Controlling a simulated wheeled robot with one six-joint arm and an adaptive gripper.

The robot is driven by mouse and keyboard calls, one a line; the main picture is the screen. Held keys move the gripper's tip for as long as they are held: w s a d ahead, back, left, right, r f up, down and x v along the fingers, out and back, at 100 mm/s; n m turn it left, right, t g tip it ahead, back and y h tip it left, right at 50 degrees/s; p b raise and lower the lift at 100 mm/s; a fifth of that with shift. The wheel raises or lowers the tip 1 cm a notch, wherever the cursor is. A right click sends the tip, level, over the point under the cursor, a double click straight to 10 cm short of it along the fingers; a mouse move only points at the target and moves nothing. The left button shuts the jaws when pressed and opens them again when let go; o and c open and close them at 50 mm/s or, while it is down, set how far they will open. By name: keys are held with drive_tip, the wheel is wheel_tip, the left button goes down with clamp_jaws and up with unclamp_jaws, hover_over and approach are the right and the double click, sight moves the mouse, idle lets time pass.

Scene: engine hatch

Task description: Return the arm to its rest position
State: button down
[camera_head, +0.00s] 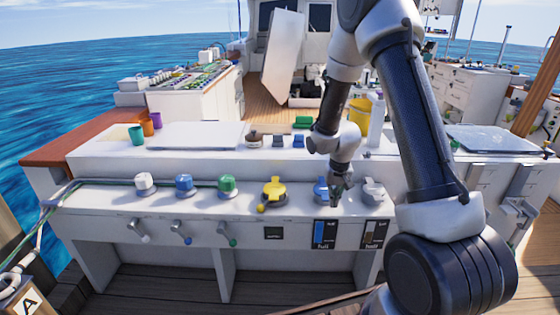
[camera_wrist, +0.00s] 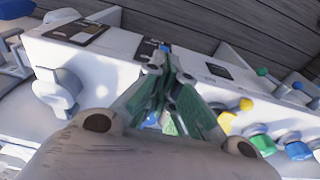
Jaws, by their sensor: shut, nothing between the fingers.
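My gripper (camera_head: 338,190) hangs over the lower front ledge of the white console (camera_head: 110,205), in front of the blue valve cap (camera_head: 320,190). Its fingers are shut with nothing between them. In the wrist view my gripper (camera_wrist: 168,65) points down toward the ledge's front edge, and its green-sided fingers partly hide the blue cap. My arm rises from the lower right of the head view, bends above the console and comes down to the ledge.
A yellow valve (camera_head: 274,190) stands left of my gripper and a grey one (camera_head: 373,190) right. Green (camera_head: 228,184), blue (camera_head: 184,183) and white (camera_head: 144,182) knobs line the ledge. A yellow bucket (camera_head: 359,113) and a white bottle (camera_head: 376,122) stand behind my wrist.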

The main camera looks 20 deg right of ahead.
drive_tip(key=s+n+g, duration=0.1)
drive_tip(key=s+g, duration=0.1)
drive_tip(key=s, duration=0.3)
drive_tip(key=s+r+n+t, duration=0.1)
drive_tip(key=s+r+t, duration=0.1)
drive_tip(key=s+r, duration=0.9)
drive_tip(key=s+a+r+n+t, duration=0.1)
drive_tip(key=s+r+t, duration=0.1)
drive_tip(key=s+r, duration=1)
wheel_tip(320, 180, up, 8)
drive_tip(key=shift+a+f+t, duration=0.1)
drive_tip(key=shift+a+t, duration=0.05)
drive_tip(key=shift+t, duration=0.15)
